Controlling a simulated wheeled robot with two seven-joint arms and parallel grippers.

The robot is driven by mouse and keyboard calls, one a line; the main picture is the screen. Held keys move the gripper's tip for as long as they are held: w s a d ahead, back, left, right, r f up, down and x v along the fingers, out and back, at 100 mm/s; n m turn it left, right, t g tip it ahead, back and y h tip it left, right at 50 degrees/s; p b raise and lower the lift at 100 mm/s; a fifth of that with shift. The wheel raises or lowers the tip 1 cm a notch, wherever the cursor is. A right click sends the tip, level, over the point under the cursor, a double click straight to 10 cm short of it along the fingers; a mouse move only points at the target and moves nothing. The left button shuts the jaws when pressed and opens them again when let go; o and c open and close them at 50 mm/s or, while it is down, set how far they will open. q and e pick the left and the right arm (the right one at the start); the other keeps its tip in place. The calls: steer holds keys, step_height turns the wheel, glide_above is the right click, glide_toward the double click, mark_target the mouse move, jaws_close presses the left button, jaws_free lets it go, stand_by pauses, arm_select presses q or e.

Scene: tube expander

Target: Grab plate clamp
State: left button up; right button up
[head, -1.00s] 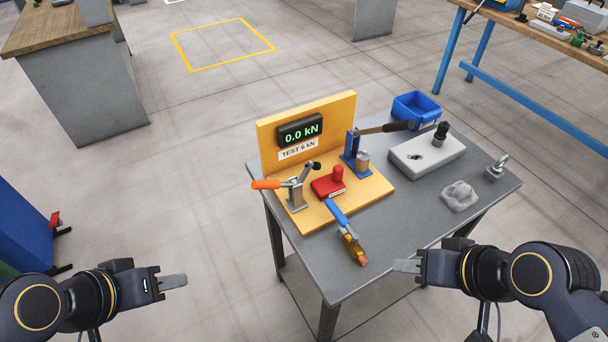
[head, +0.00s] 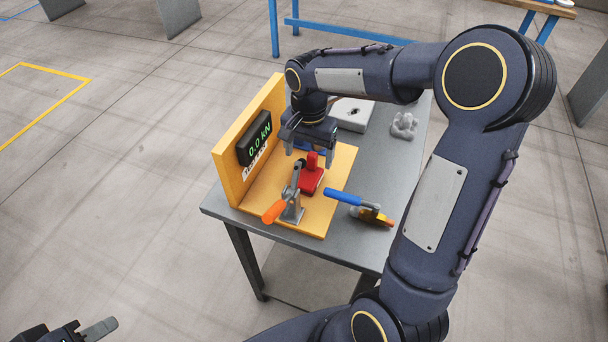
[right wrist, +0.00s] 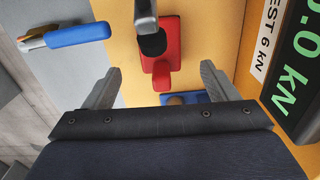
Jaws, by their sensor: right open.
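A red clamp-like block (head: 311,179) with an upright red knob stands on the yellow base; it also shows in the right wrist view (right wrist: 168,45). A toggle clamp (head: 292,205) with an orange handle stands beside it, and its black tip is over the red block in the right wrist view. I cannot tell which piece is the plate clamp. My right gripper (head: 309,148) is open and empty, pointing down above the base behind the red block. In the right wrist view the red block lies between and beyond the fingers (right wrist: 158,85). My left gripper (head: 100,328) is at the bottom left edge, partly cut off.
A yellow back panel (head: 232,172) with a 0.0 kN display (head: 254,145) rises left of my right gripper. A blue-handled tool (head: 345,197) lies at the front right. A grey block (head: 352,113) and a lumpy grey piece (head: 403,126) lie farther back.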

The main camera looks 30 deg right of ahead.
mark_target(308, 174)
steer(key=shift+s+a+f, duration=0.1)
steer(key=shift+s+f, duration=0.05)
steer(key=shift+f, duration=0.3)
step_height(308, 174, down, 7)
steer(key=shift+r+p, duration=0.2)
steer(key=shift+p, duration=0.35)
steer(key=c, duration=1.4)
steer(key=shift+w+r, duration=0.1)
steer(key=shift+w, duration=0.1)
steer(key=shift+c, duration=0.2)
